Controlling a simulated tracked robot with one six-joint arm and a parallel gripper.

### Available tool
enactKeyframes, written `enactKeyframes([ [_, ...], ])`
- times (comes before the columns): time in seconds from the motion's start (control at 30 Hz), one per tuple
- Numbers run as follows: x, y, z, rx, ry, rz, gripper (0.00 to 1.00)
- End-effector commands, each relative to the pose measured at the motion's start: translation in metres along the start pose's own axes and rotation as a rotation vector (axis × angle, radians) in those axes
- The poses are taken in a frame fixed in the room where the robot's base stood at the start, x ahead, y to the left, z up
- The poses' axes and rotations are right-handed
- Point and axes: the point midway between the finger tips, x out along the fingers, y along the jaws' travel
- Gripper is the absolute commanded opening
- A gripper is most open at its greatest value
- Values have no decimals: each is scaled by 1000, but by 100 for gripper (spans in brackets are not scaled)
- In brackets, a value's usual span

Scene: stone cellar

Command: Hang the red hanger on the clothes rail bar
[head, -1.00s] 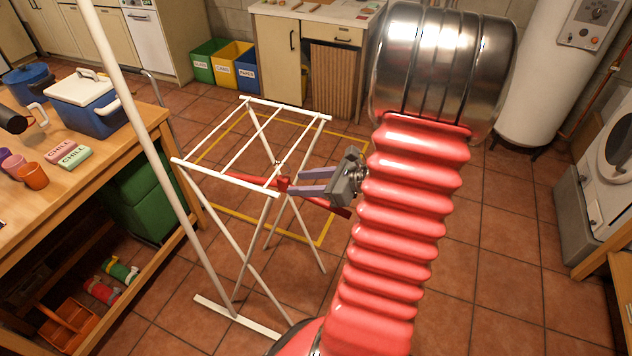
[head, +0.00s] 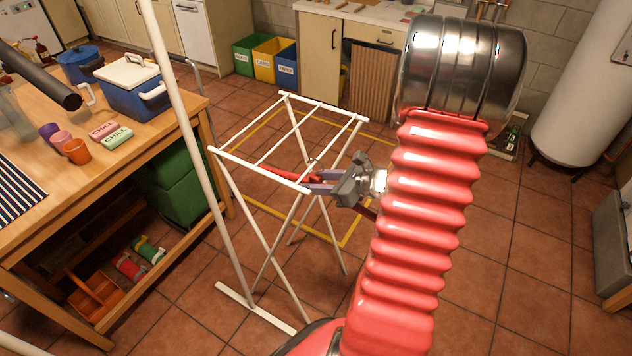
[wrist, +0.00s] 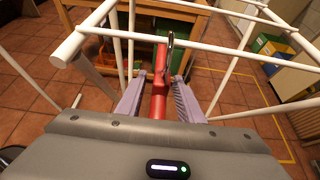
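The red hanger (head: 290,173) is in the air at the white rack, its arms spread to both sides of my gripper. My gripper (head: 317,182) points left in the head view, beside the rack's near right corner. In the wrist view, the hanger's red body (wrist: 160,80) lies between the two pale fingers of my gripper (wrist: 159,82), and its metal hook (wrist: 174,40) rises beyond them. The white rack has thin top bars (head: 262,172). They cross behind the hook in the wrist view; I cannot tell whether they touch.
A tall white pole (head: 178,100) with a floor foot (head: 255,308) stands left of the rack. A wooden table (head: 190,112) with a cooler and cups is at the left.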

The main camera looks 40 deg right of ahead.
Motion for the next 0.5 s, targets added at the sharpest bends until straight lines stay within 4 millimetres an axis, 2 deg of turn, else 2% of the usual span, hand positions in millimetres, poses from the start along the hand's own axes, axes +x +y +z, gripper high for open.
enactKeyframes([
  [0.07, 0, 0, 0, 0, 0, 0, 28],
  [0.43, -1, 0, 0, 1, 0, -1, 2],
  [0.5, -1, -1, 0, 1, 0, -1, 0],
])
